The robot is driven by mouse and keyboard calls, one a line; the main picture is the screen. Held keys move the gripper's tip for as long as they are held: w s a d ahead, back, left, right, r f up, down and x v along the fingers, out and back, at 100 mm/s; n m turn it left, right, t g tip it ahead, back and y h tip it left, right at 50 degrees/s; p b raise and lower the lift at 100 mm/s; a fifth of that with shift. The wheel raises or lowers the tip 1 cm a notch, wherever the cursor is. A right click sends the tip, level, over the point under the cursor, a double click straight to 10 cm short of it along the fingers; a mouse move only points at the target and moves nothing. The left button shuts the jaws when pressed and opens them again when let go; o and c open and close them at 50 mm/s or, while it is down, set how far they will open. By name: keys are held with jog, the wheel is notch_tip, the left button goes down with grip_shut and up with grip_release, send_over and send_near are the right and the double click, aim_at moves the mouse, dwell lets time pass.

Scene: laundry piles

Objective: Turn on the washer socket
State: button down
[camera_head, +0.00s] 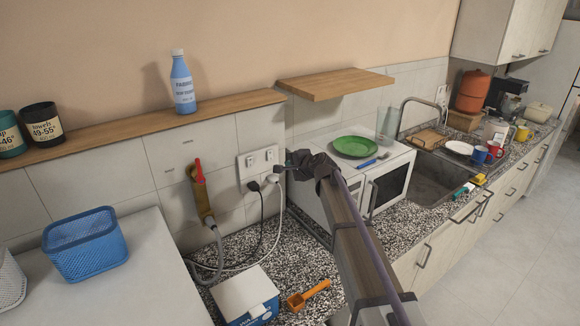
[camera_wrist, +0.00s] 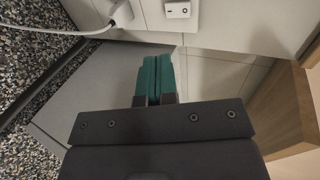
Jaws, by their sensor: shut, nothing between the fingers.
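The white double wall socket (camera_head: 258,159) is on the tiled wall above the speckled counter, with plugs in its lower part. A black cable and a white cable hang from it. In the wrist view, one white switch (camera_wrist: 178,9) shows at the top edge, with a white plug (camera_wrist: 122,14) to its left. My gripper (camera_head: 287,168) is just right of the socket in the head view. Its teal fingers (camera_wrist: 158,78) are shut and empty in the wrist view, pointing toward the wall below the switch in the picture. Contact with the socket is not visible.
A white microwave (camera_head: 388,185) with a green plate (camera_head: 355,146) on top stands right of the socket. A wooden shelf (camera_head: 333,84) is above. A yellow tap with a red handle (camera_head: 199,172) is to the left. A white-and-blue box (camera_head: 245,292) stands on the counter.

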aim_at(271, 156)
jog(key=b+x, duration=0.1)
jog(key=x, duration=0.2)
jog(key=b+x, duration=0.1)
jog(key=x, duration=0.3)
jog(key=r+b+x, duration=0.1)
jog(key=x, duration=0.3)
jog(key=shift+w+a+f, duration=0.1)
jog(key=shift+w+a, duration=0.15)
jog(key=shift+w, duration=0.1)
jog(key=shift+w+a+f, duration=0.15)
jog(key=shift+w+f, duration=0.05)
jog(key=shift+w, duration=0.1)
jog(key=shift+s+r, duration=0.15)
jog(key=shift+r+p, duration=0.6)
jog(key=shift+r, duration=0.3)
jog(key=shift+f, duration=0.1)
